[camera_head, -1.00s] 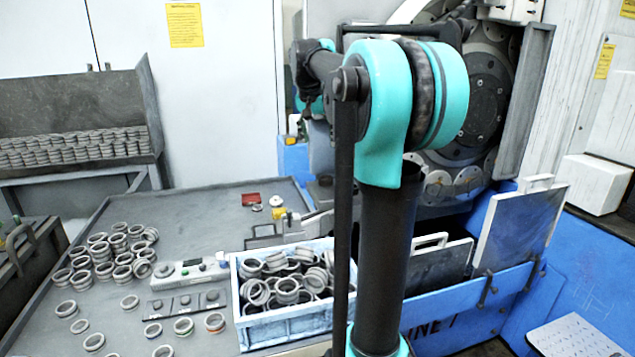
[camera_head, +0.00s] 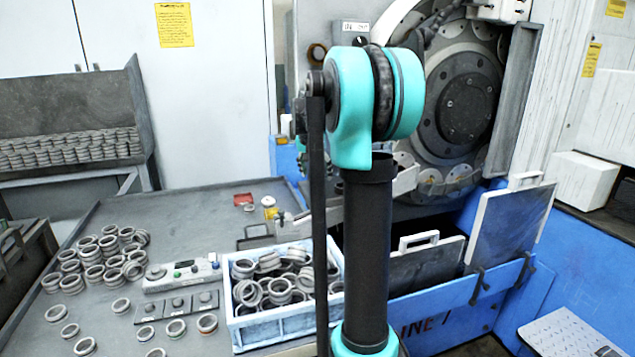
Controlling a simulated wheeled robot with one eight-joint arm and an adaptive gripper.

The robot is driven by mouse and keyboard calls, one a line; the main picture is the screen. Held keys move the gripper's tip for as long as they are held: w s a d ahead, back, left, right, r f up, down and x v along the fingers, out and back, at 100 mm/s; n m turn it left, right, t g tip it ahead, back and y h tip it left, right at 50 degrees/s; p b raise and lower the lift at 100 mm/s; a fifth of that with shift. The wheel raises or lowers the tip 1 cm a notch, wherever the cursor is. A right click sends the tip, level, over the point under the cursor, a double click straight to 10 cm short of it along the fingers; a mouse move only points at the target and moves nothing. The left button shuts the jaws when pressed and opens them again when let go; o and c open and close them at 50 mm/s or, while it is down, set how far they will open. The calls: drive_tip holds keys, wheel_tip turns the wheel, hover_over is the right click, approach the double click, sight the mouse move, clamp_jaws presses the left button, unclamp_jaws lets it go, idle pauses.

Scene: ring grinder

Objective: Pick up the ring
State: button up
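Many metal rings are in view, and I cannot tell which one the task means. A loose pile of rings (camera_head: 104,256) lies on the left of the grey table (camera_head: 190,208). A few separate rings lie in front of it, such as a ring (camera_head: 121,306) and a ring (camera_head: 207,323). More rings (camera_head: 272,288) fill a white-and-blue crate (camera_head: 282,328) at the table's middle. My teal and black arm stands upright right of the crate.
A control box (camera_head: 181,275) and a dark button plate (camera_head: 177,306) lie left of the crate. A grinder with a large round disc (camera_head: 462,98) stands at the back right. Stacked rings (camera_head: 68,148) fill a rack at the back left. The table's back left is clear.

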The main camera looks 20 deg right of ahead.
drive_tip(key=shift+x, duration=0.85)
drive_tip(key=shift+c, duration=0.2)
drive_tip(key=c, duration=1.3)
drive_tip(key=shift+r, duration=0.15)
wheel_tip(320, 180, up, 9)
drive_tip(key=s, duration=1.4)
drive_tip(key=shift+r, duration=0.4)
drive_tip(key=shift+f, duration=0.1)
